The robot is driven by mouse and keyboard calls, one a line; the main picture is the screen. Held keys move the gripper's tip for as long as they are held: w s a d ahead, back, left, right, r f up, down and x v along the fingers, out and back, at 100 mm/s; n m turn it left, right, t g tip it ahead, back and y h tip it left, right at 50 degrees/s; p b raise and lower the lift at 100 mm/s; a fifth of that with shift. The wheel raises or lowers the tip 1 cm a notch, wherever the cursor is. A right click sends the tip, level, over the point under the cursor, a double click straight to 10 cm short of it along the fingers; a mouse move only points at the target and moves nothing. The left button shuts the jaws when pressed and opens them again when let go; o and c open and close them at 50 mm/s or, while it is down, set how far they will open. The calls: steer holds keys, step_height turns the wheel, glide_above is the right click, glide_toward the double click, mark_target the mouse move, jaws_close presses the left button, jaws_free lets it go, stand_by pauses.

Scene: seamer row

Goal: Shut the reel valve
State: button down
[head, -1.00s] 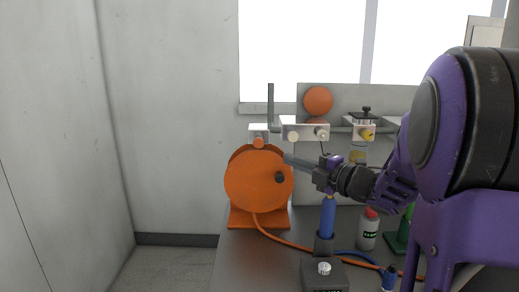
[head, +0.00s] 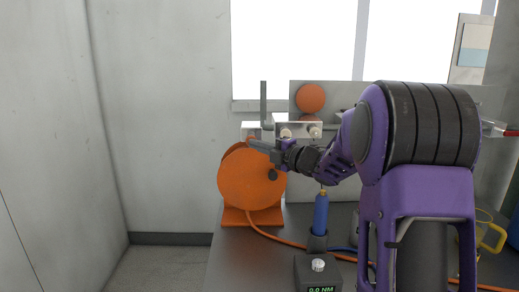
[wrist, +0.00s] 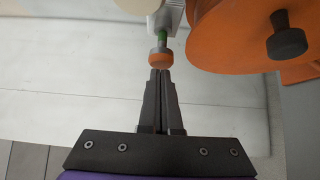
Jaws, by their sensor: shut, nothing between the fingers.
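The orange hose reel (head: 240,185) stands at the left end of the bench. A small orange valve knob on a short stem with a green band shows at the top centre of the wrist view (wrist: 158,59), beside the reel's rim and below a pale metal fitting (wrist: 165,20). My gripper (wrist: 158,72) is shut and empty, its fingertips right at the knob's near edge; I cannot tell whether they touch it. In the head view my gripper (head: 250,144) is at the top of the reel and mostly covers the knob. The reel's dark crank knob (wrist: 287,40) is to the right.
A grey pipe (head: 263,103) and a white block with knobs (head: 298,131) stand just behind my gripper. A blue tool (head: 321,214) stands upright on the bench in front of my arm. An orange hose (head: 270,238) runs along the bench. The floor left of the bench is clear.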

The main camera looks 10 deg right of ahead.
steer(key=shift+w, duration=0.1)
steer(key=shift+w+d+r, duration=0.1)
steer(key=shift+w+d, duration=0.05)
steer(key=shift+w, duration=0.4)
steer(key=shift+w+d, duration=0.15)
steer(key=shift+w, duration=0.35)
